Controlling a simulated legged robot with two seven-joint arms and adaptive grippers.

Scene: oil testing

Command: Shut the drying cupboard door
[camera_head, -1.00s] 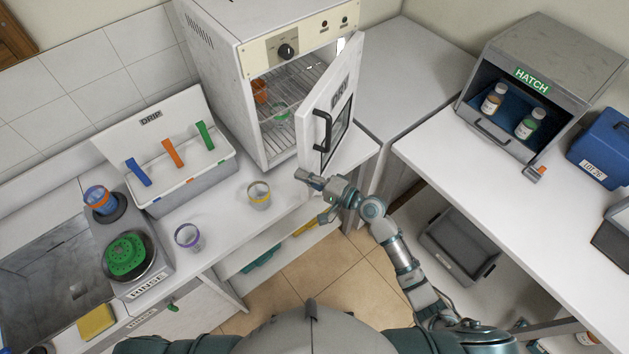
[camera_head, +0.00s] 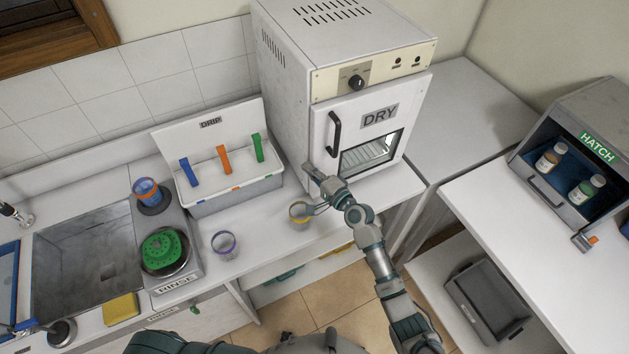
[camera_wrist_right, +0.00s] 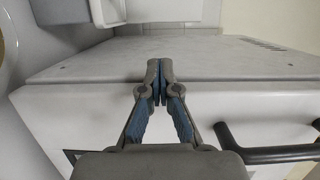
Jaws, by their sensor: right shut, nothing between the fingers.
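The drying cupboard (camera_head: 282,95) is a white box at the back with a dial panel on top. Its door (camera_head: 320,110), marked DRY, has a black handle (camera_head: 334,134) and a small window (camera_head: 370,152). The door lies against the cupboard front and looks flush or nearly so. My right gripper (camera_head: 312,174) is shut and empty at the door's lower left edge. In the right wrist view its fingertips (camera_wrist_right: 159,68) are at the edge between door and side wall; I cannot tell if they touch. The handle (camera_wrist_right: 265,152) is beside them. My left gripper is out of view.
A yellow-rimmed beaker (camera_head: 299,212) stands close by my right gripper. A purple-rimmed beaker (camera_head: 224,243) stands further left. The DRIP rack (camera_head: 235,192) is left of the cupboard. The hatch (camera_head: 590,120) is on the right bench. The bench right of the cupboard (camera_head: 460,110) is clear.

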